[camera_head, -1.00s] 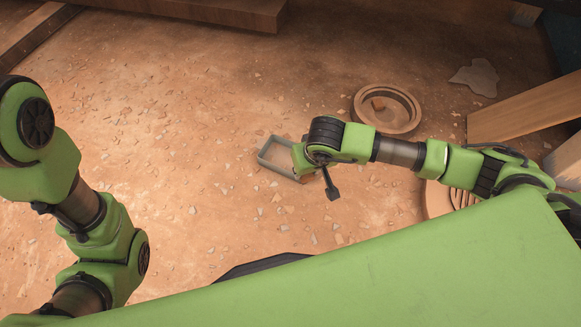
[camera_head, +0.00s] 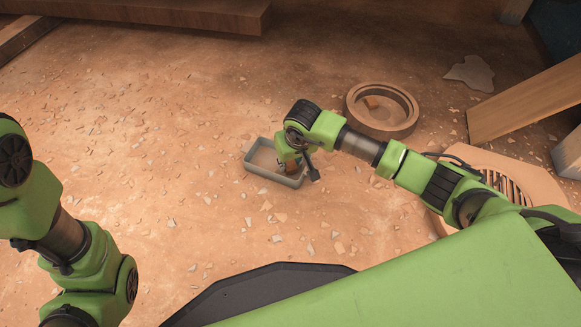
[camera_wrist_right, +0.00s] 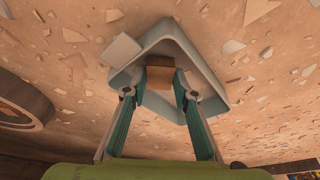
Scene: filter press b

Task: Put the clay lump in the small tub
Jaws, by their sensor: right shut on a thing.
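The small tub (camera_head: 249,163) is a grey, open rectangular box on the dusty floor near the middle of the head view. In the right wrist view its rim (camera_wrist_right: 207,56) surrounds the fingertips. The clay lump (camera_wrist_right: 160,74) is a brown block between the fingertips of my right gripper (camera_wrist_right: 160,88), which is shut on it. The right gripper (camera_head: 288,166) points down at the tub's right part; its arm covers some of the tub. I cannot tell whether the lump touches the tub's bottom. My left gripper is out of view; only the left arm shows.
A round brown basin (camera_head: 411,119) with a small brown piece (camera_head: 372,102) in it lies behind the right arm. A wooden plank (camera_head: 530,108) and a slatted round piece (camera_head: 535,183) are at the right. Thin chips litter the otherwise open floor.

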